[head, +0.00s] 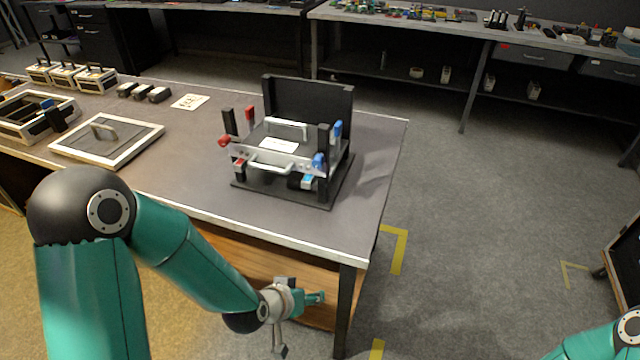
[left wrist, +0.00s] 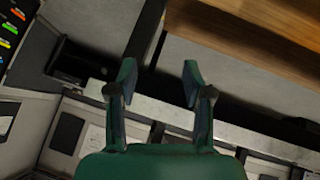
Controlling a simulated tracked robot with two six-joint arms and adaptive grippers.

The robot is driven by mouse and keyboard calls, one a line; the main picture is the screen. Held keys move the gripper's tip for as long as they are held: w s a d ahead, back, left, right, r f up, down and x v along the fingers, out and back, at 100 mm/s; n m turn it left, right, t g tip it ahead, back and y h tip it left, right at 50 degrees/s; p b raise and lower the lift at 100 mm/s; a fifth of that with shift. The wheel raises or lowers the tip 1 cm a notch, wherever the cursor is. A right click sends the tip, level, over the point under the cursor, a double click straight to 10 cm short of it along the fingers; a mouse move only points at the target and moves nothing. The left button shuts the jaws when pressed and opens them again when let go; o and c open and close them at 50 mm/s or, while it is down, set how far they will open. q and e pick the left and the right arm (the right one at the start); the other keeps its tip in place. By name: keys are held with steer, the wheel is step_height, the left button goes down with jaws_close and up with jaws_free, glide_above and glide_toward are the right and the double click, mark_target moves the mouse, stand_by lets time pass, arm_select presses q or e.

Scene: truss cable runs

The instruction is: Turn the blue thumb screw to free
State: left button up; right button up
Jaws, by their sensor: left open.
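The black fixture (head: 340,185) stands near the right end of the table. On its right side is a blue knob (head: 318,160), which looks like the blue thumb screw; its turn position is too small to tell. A blue upright lever (head: 337,131) and a blue block (head: 308,181) are close to it. My left gripper (head: 314,298) is in front of the table, below the tabletop and well short of the fixture. In the left wrist view its two fingers (left wrist: 160,80) are apart with nothing between them. My right gripper is out of view.
The fixture also has a red knob (head: 224,141) on its left and a pale front handle (head: 270,168). A framed panel (head: 75,148) and a tray (head: 12,132) lie on the table's left. The table's front edge (head: 250,230) lies between my left gripper and the fixture.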

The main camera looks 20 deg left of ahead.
arm_select(q)
steer(key=w+a+r+t+b, duration=0.2)
steer(key=w+r+t+b, duration=0.3)
steer(key=r, duration=0.3)
steer(key=t+y+b, duration=0.2)
steer(key=t+b, duration=0.2)
steer(key=t, duration=0.1)
glide_toward(316, 165)
steer(key=s, duration=0.7)
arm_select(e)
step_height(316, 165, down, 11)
arm_select(q)
steer(key=shift+n, duration=0.4)
steer(key=w+p, duration=0.3)
steer(key=w, duration=0.5)
steer(key=w+p, duration=0.4)
steer(key=w, duration=0.5)
steer(key=shift+d, duration=0.2)
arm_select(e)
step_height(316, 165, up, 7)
arm_select(q)
steer(key=shift+c, duration=0.3)
